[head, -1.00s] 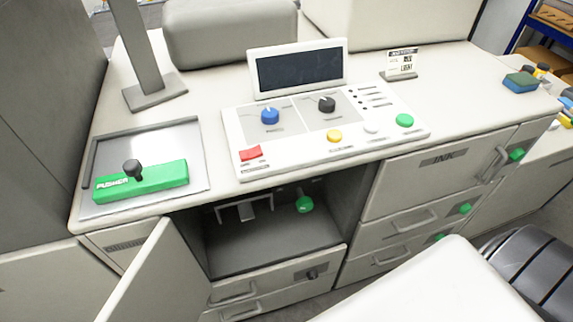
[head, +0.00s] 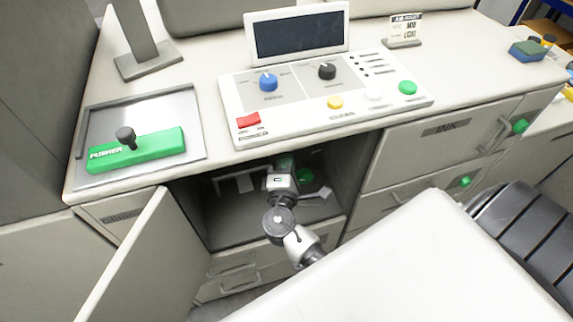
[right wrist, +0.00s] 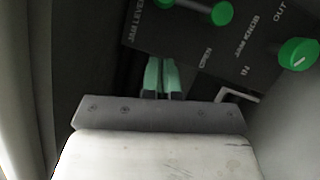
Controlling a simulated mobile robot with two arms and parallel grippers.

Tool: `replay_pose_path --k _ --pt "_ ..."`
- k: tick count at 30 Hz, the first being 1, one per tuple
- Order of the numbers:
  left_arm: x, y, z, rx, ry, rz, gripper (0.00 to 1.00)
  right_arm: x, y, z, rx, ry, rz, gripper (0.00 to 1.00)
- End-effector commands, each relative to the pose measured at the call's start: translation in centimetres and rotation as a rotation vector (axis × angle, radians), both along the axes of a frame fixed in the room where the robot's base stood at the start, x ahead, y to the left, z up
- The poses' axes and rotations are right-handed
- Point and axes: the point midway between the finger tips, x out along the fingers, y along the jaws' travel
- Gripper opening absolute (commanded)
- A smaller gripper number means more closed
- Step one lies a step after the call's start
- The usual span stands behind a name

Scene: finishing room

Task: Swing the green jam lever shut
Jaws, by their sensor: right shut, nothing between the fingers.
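In the right wrist view a dark panel inside the cabinet carries the label JAM LEVER. A green lever end (right wrist: 222,13) shows near the top edge, on the side of the OPEN label; the rest of the lever is partly cut off. A green jam knob (right wrist: 298,53) sits at the right. My right gripper (right wrist: 161,72) is shut and empty, its fingers below the panel and apart from the lever end. In the head view my right gripper (head: 285,163) reaches into the open cabinet. A green handle (head: 305,175) shows just right of it; I cannot tell which control it is.
An open cabinet door (head: 130,258) stands left of my right arm. The countertop overhangs the compartment, with a control panel (head: 300,122) and a green pusher (head: 140,149) on top. Drawers (head: 232,285) lie below the compartment. A pale bracket (head: 243,182) hangs inside.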

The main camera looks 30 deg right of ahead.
Motion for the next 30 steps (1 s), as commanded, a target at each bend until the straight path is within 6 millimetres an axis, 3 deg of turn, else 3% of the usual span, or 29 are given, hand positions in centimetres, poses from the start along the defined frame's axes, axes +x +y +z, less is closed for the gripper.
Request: replay_pose_path --k 7,15,30 --pt "0.0 0.1 2.2 0.001 0.0 0.0 0.0 4.4 -3.2 0.9 -0.001 0.0 -0.001 0.0" --pt "0.0 0.2 3.9 0.002 0.001 0.0 0.0 4.8 -6.4 1.4 0.0 0.003 0.001 0.0" --pt "-0.1 0.2 3.8 0.002 0.002 0.0 0.0 4.8 -7.2 1.3 0.023 -0.004 0.0 0.0"
